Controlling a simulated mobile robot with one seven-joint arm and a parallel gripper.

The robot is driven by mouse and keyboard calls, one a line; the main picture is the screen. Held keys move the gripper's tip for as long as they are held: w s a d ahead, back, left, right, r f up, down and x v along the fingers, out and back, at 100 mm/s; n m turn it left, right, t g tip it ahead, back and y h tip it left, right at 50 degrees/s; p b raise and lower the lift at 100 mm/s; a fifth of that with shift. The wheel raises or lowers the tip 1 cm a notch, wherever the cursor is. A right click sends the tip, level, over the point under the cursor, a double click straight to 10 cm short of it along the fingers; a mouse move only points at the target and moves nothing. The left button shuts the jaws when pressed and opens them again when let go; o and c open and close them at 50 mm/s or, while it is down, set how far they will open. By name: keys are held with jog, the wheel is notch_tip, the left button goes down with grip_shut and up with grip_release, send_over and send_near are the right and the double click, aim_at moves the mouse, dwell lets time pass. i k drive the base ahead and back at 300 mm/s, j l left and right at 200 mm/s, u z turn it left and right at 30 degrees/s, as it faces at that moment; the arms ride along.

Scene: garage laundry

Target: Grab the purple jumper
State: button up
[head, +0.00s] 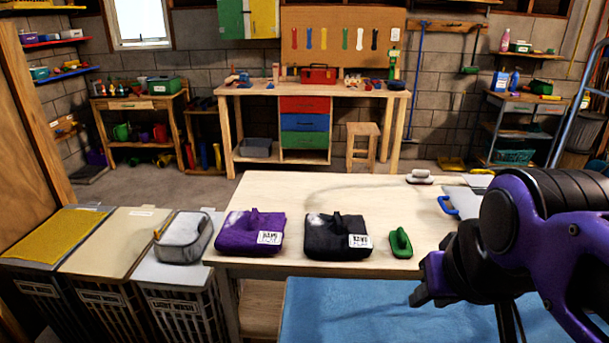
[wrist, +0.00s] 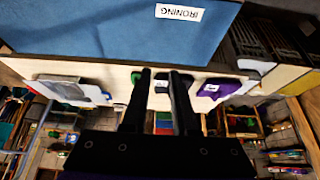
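The purple jumper (head: 250,233) lies folded near the front left of the wooden table (head: 290,188), with a white tag on its front right corner. In the wrist view it shows as a purple patch (wrist: 216,88) to the right of the fingers. My gripper (head: 426,282) is over the blue ironing surface, right of and nearer than the jumper, and well apart from it. In the wrist view the two fingers (wrist: 161,72) stand apart with a gap between them. They hold nothing.
A black folded garment (head: 336,237) lies just right of the purple jumper, then a green brush-like item (head: 400,243). A grey basket (head: 183,237) stands on the hampers at left. The blue ironing surface (head: 350,310) lies in front. The table behind the jumpers is clear.

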aim_at(245, 230)
jog(key=i+j, duration=0.1)
jog(key=j, duration=0.3)
jog(key=i+j, duration=0.1)
jog(key=j, duration=0.35)
jog(key=i+j, duration=0.15)
jog(key=j, duration=0.25)
jog(key=i+j, duration=0.1)
jog(key=j, duration=0.35)
jog(key=i+j, duration=0.1)
jog(key=j, duration=0.3)
jog(key=i+j, duration=0.1)
jog(key=j, duration=0.3)
jog(key=i+j+z, duration=0.1)
jog(key=j, duration=0.3)
jog(key=j+z, duration=0.1)
jog(key=j, duration=0.3)
jog(key=j+z, duration=0.1)
jog(key=z, duration=0.85)
jog(key=j+z, duration=0.1)
jog(key=z, duration=0.35)
